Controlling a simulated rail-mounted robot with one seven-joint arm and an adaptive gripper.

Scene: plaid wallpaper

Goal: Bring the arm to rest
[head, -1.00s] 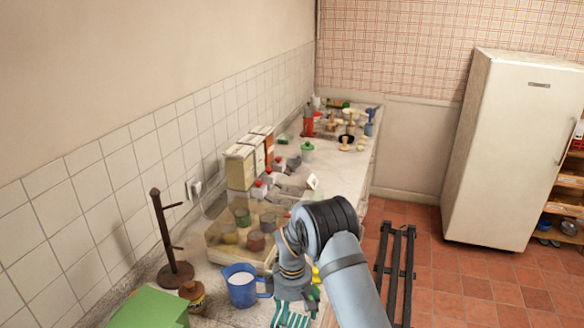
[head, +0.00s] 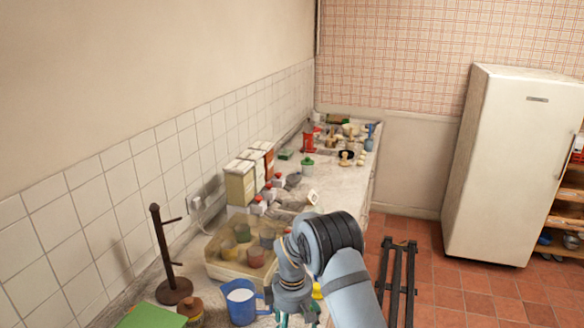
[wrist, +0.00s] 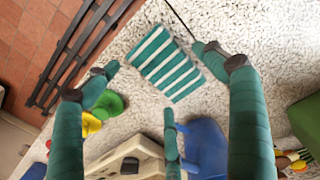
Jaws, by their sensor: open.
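My gripper (wrist: 160,78) has several teal fingers spread apart in the wrist view, open and empty. A green-and-white striped item (wrist: 165,64), perhaps a cloth, lies on the speckled counter (wrist: 268,28) beneath the spread fingertips. Whether a fingertip touches it I cannot tell. In the head view my arm reaches down over the counter's right edge at the bottom. The gripper end (head: 286,319) is mostly cut off by the lower border there.
A blue jug (head: 240,306) stands just left of my gripper. A clear bin (head: 222,270) with cups stands behind it. A dark mug stand (head: 170,255) and green box (head: 150,317) are at left.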

